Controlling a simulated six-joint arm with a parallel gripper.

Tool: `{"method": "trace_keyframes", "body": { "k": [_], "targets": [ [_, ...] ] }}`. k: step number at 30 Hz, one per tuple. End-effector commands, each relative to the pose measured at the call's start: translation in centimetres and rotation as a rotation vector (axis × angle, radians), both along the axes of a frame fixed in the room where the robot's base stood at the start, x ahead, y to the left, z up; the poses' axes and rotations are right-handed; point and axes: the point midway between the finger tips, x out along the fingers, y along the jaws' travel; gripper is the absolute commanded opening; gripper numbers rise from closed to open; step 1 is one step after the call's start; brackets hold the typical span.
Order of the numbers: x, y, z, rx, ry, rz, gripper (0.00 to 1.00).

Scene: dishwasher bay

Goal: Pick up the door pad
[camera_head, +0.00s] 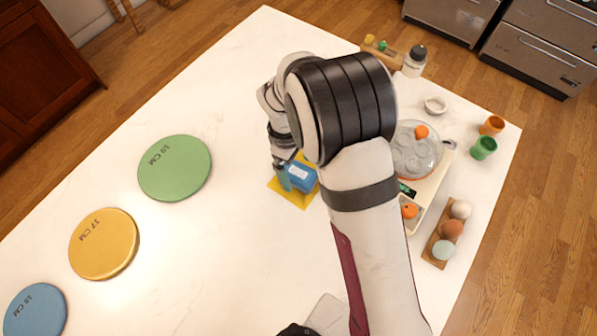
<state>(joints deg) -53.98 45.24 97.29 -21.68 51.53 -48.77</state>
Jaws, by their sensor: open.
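A small blue block (303,178) with a pale label on top sits on a yellow square (293,198) near the middle of the white table. It may be the door pad, but I cannot tell for sure. My gripper (284,168) is open at the left side of the blue block, with its fingers low over the yellow square. My arm hides part of the gripper and the area to the right of the block. I cannot tell whether a finger touches the block.
Green (175,168), yellow (104,244) and blue (37,311) discs lie at left. A scale (432,190) with a glass lid (415,148) stands at right, beside an egg tray (436,244). Orange (493,125) and green (484,148) cups stand near the table's right edge.

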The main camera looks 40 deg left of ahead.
Motion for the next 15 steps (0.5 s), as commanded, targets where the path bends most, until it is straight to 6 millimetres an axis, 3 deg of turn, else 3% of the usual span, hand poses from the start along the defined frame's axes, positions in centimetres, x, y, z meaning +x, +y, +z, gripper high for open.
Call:
{"method": "trace_keyframes", "body": {
  "k": [3, 9, 15],
  "targets": [
    [-0.02, -0.19, -1.2, 0.0, 0.001, -0.001, 1.0],
    [-0.01, -0.18, -1.26, 0.001, 0.001, -0.001, 1.0],
    [-0.01, -0.18, -1.23, 0.001, 0.001, -0.001, 0.64]
  ]
}}
